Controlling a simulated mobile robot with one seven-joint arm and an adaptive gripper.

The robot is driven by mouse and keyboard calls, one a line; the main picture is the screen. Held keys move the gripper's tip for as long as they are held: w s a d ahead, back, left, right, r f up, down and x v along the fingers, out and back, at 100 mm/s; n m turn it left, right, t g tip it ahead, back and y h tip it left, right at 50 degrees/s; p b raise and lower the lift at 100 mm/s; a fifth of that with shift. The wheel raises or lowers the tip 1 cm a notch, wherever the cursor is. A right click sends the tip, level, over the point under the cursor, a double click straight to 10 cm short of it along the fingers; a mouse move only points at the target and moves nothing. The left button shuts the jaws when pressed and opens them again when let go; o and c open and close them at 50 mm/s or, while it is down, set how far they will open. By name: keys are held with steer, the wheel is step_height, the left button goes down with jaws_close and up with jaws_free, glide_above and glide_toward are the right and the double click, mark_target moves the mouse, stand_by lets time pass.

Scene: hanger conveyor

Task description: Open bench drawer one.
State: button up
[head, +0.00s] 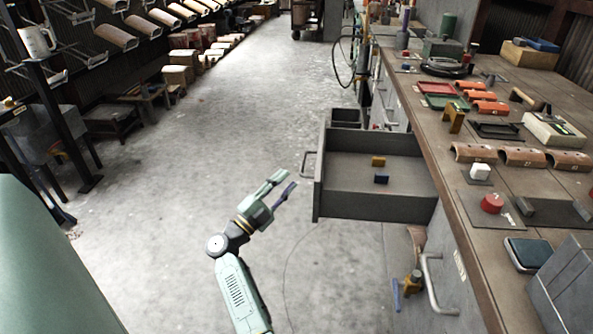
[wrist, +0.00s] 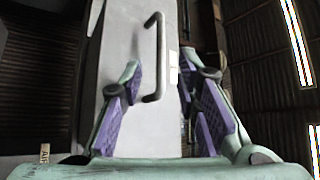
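A grey bench drawer (head: 345,192) stands pulled well out from the bench in the head view. Its bar handle (head: 308,163) is on its front, facing left. My gripper (head: 284,182) is open and empty, just left of the drawer front and apart from the handle. In the wrist view the handle (wrist: 152,55) lies ahead, between the spread purple-padded fingers, on a pale front panel (wrist: 127,60). A second drawer handle (head: 432,285) shows on the nearer bench front, which looks closed. I cannot read which drawer is number one.
The bench top (head: 440,160) at the right carries many parts and tools. Racks and tables line the left. The floor (head: 200,130) between is clear.

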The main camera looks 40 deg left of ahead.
steer(key=v, duration=0.3)
steer(key=shift+s+f, duration=0.15)
steer(key=shift+s, duration=0.2)
